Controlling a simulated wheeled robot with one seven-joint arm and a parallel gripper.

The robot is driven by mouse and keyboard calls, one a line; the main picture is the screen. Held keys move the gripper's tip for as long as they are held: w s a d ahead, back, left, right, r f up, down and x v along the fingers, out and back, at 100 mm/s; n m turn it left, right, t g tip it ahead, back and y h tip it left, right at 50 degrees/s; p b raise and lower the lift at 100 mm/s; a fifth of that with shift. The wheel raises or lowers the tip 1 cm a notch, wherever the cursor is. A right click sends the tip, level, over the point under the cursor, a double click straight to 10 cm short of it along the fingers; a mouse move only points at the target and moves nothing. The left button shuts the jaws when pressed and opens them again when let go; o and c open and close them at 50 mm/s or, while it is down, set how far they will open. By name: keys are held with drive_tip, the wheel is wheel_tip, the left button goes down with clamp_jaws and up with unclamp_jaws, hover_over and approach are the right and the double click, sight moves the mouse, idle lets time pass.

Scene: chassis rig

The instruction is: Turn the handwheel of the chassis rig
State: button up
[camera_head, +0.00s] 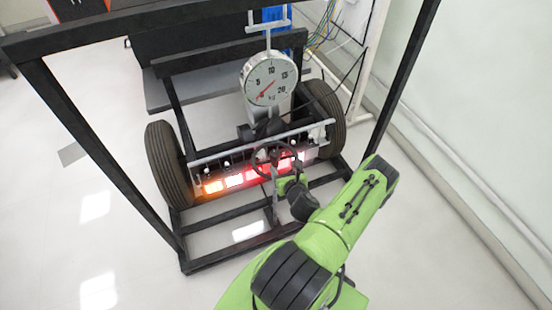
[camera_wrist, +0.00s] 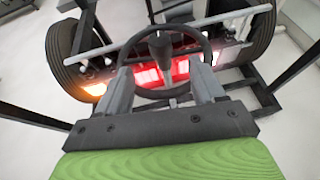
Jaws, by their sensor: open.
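The handwheel (camera_wrist: 208,50) is a thin dark ring with a dark hub, and it stands in front of the rig's glowing lamp bar. In the head view the handwheel (camera_head: 256,157) shows small, partly behind my green arm. My gripper (camera_wrist: 164,78) is open, with its two grey fingers apart at the near part of the wheel. The hub and its column show between the fingers. Whether the fingers touch the rim cannot be told. In the head view the gripper's fingers are small and hard to make out beside the wheel.
The rig has a black frame (camera_head: 106,165), a left tyre (camera_head: 168,165) and a right tyre (camera_head: 325,118). A dial scale (camera_head: 270,78) hangs above the wheel. The lamp bar (camera_head: 235,181) glows orange, white and red. Open floor (camera_head: 90,220) lies left, and a pale wall stands right.

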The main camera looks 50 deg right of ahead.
sight(277, 157)
drive_tip(key=b+x, duration=0.1)
drive_tip(key=x, duration=0.9)
drive_tip(key=shift+w+f+b, duration=0.1)
drive_tip(key=shift+w+b, duration=0.05)
drive_tip(key=shift+b, duration=0.15)
drive_tip(key=shift+c, duration=0.4)
clamp_jaws()
drive_tip(key=shift+d, duration=0.1)
